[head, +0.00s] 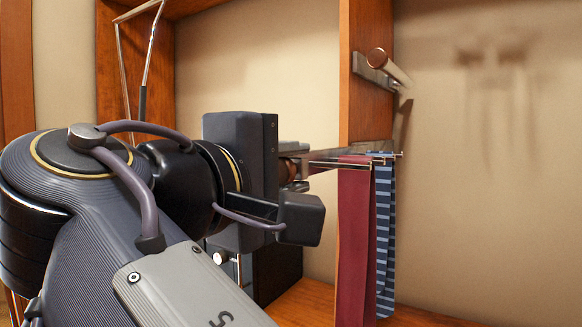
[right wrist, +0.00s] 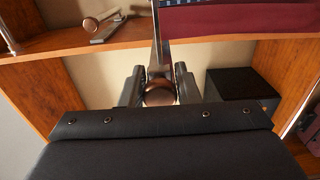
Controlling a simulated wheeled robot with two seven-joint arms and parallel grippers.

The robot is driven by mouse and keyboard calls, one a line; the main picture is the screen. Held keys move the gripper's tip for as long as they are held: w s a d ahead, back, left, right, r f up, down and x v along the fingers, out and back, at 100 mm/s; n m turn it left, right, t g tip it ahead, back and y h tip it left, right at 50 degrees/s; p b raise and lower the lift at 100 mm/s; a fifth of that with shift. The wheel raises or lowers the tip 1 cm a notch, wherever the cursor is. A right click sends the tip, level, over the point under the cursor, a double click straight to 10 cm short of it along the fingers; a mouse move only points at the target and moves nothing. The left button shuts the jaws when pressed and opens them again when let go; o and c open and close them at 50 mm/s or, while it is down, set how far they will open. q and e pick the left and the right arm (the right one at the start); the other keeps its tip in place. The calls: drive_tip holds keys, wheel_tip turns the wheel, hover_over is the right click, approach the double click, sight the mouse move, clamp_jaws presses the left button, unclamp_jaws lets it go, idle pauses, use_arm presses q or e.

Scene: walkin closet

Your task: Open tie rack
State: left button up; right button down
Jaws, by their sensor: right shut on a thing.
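The tie rack (head: 330,158) is a metal rail on the wooden upright panel, with a dark red tie (head: 355,240) and a blue striped tie (head: 386,230) hanging from its rods. The red tie also shows at the top of the right wrist view (right wrist: 240,18). My right gripper (head: 290,180) is at the rack's near end. In the right wrist view its fingers (right wrist: 159,90) are shut on the rack's round brown knob (right wrist: 158,96), which sits between them. In the head view my gripper hides most of the knob. My left gripper is not in view.
A second bracket with a brown round end (head: 378,58) is fixed higher on the wooden panel (head: 360,100). A black box (right wrist: 240,84) stands on the right in the wrist view. A wooden shelf (head: 310,305) runs below the ties. Bare wall lies right of them.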

drive_tip(key=c, duration=1.1)
unclamp_jaws()
drive_tip(key=shift+w, duration=0.1)
drive_tip(key=shift+c, duration=0.2)
drive_tip(key=v, duration=0.8)
drive_tip(key=shift+w, duration=0.1)
